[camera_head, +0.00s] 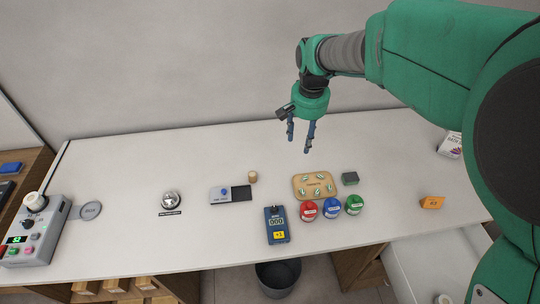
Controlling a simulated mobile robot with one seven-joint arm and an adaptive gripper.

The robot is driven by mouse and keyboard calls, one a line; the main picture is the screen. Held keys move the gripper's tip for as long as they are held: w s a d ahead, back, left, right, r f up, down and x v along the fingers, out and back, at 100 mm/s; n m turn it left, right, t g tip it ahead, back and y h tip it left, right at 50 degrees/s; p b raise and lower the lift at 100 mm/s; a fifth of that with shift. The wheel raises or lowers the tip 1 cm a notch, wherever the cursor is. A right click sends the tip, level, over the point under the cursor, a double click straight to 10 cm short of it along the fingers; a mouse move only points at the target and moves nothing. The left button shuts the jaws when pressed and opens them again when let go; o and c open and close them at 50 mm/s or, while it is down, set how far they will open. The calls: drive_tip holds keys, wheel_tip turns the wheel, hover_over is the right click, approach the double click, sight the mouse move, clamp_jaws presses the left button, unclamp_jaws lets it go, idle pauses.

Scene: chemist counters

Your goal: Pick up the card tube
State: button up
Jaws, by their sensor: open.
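A small tan cylinder (253,177), which looks like the card tube, stands upright on the white counter (130,235), just right of a flat grey and black box. My gripper (299,143) hangs from the green arm with its two blue-grey fingers pointing down and apart. It is open and empty, up and to the right of the tube in the picture and apart from it. The tube is in plain view. Its small size hides any marking on it.
The grey and black box (230,194) lies close left of the tube. A grey device (38,235) stands far left.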

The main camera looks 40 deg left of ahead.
drive_tip(key=n+p, duration=0.1)
hover_over(252, 174)
wheel_tip(252, 174, down, 11)
drive_tip(key=shift+g+h, duration=0.4)
drive_tip(key=shift+f, duration=0.2)
drive_tip(key=shift+f+b, duration=0.55)
drive_tip(key=shift+f, duration=3.65)
drive_tip(key=shift+w+f+b, duration=0.1)
drive_tip(key=shift+f+b, duration=0.6)
drive_tip(key=shift+f, duration=1.9)
drive_tip(key=shift+c, duration=0.5)
